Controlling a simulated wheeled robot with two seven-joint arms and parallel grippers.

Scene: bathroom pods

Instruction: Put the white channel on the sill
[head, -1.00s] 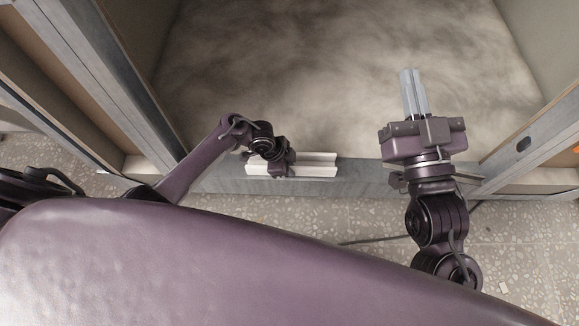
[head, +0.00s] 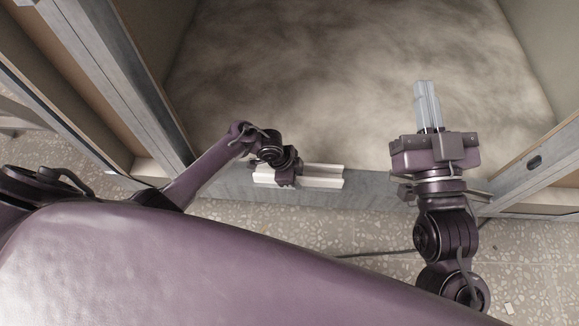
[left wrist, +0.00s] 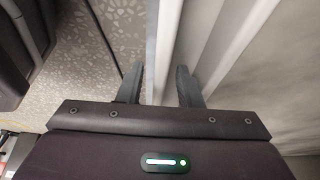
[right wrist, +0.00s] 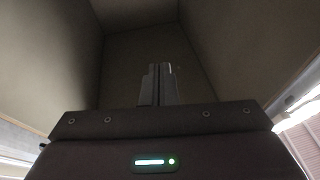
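The white channel (head: 322,177) lies lengthwise along the grey sill (head: 368,190) at the front of the pod. My left gripper (head: 288,180) is over the channel, left of its middle, pointing down. In the left wrist view the two fingers (left wrist: 160,85) stand apart. The channel's near wall (left wrist: 176,40) runs between them, and the right finger is over the channel's inside. Finger contact with the wall cannot be made out. My right gripper (head: 427,105) is empty, its fingers together and pointing into the pod; they also show together in the right wrist view (right wrist: 157,85).
The pod floor (head: 350,75) behind the sill is bare. Metal frame posts (head: 135,75) rise at the left, and a metal rail (head: 535,165) stands at the right. A dark cable (head: 375,253) lies on the speckled floor in front.

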